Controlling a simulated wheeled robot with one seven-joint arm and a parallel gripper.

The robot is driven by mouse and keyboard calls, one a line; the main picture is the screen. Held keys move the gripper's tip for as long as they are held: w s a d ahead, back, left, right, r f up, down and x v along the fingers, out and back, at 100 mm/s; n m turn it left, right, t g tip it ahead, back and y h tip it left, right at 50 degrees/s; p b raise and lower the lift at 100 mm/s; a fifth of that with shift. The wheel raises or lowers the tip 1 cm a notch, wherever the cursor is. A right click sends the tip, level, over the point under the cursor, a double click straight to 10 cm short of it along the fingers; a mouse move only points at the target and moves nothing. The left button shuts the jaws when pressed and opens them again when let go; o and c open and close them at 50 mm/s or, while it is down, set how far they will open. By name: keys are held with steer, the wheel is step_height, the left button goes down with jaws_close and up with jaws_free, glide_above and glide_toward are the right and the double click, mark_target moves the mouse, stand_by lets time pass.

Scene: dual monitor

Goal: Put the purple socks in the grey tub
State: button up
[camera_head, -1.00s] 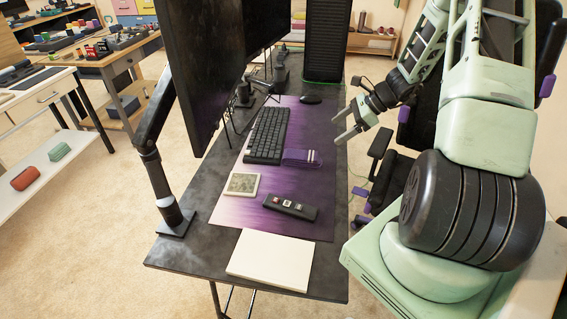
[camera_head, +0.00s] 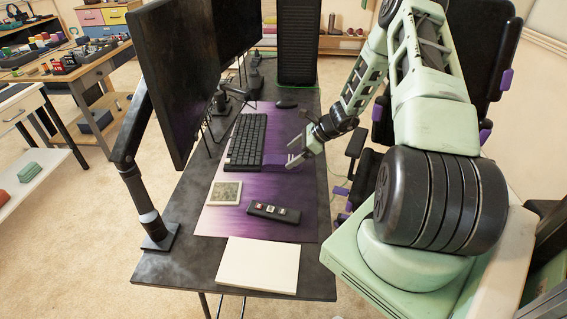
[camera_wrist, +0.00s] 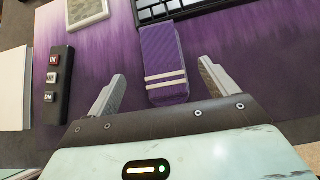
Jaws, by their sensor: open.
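The purple socks (camera_wrist: 163,58), folded into a flat bundle with two white stripes, lie on the purple desk mat (camera_wrist: 250,75) beside the keyboard. In the head view the socks (camera_head: 275,160) are partly hidden behind my gripper. My gripper (camera_head: 291,154) is open, with its fingers pointing toward the socks from the right side of the desk. In the wrist view my gripper (camera_wrist: 160,90) has one finger on either side of the socks, apart from them, with the striped end nearest the palm. I cannot identify a grey tub in either view.
The black keyboard (camera_head: 246,140) lies just beyond the socks. A black controller with buttons (camera_head: 274,212), a small framed square (camera_head: 225,193) and a white pad (camera_head: 259,265) lie nearer. Monitors (camera_head: 170,80) stand along the left, and a black tower (camera_head: 299,45) stands at the back.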

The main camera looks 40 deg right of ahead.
mark_target(284, 159)
steer(key=p+x, duration=0.1)
steer(key=x, duration=0.4)
steer(key=shift+w+d, duration=0.15)
steer(key=shift+c, duration=0.3)
steer(key=c, duration=1.1)
